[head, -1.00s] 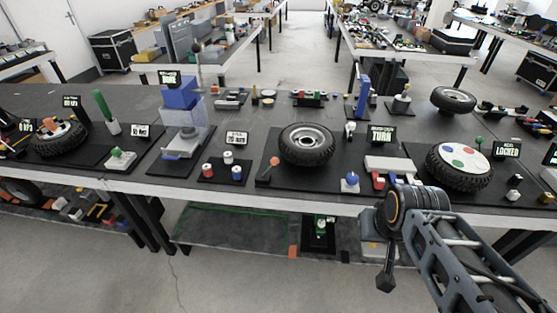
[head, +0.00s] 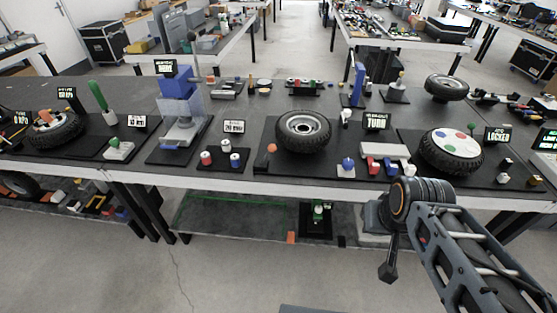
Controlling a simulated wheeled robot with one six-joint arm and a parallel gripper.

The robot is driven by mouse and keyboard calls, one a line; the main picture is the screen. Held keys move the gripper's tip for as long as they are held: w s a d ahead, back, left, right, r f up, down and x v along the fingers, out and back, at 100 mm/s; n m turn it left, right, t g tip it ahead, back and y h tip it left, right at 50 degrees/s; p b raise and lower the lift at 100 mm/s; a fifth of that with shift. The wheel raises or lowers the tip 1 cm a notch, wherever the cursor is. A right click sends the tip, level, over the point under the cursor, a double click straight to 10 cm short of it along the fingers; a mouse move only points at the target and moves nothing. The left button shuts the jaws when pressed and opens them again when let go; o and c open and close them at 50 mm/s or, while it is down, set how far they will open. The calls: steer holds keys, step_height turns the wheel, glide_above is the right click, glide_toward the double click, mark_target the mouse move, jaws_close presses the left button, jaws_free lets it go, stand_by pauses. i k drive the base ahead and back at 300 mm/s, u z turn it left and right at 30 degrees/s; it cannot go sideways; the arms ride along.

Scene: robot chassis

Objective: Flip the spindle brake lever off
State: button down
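A lever with an orange knob (head: 271,149) stands at the left front of the middle wheel (head: 303,131) on the bench and seems to lean right. It looks like the spindle brake lever, but I cannot read a label on it or tell its setting. My arm (head: 420,205) comes in from the lower right, in front of the bench edge and well to the right of the lever. My gripper cannot be made out in this view.
The bench (head: 240,179) runs across the view. A blue knob (head: 347,164), red and blue blocks (head: 380,167) and a small display (head: 377,121) stand right of the middle wheel. A red and a white knob pad (head: 222,158) lies left. The floor in front is clear.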

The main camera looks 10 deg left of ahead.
mark_target(272, 148)
steer(key=k, duration=0.15)
steer(key=u, duration=0.7)
steer(key=i, duration=0.5)
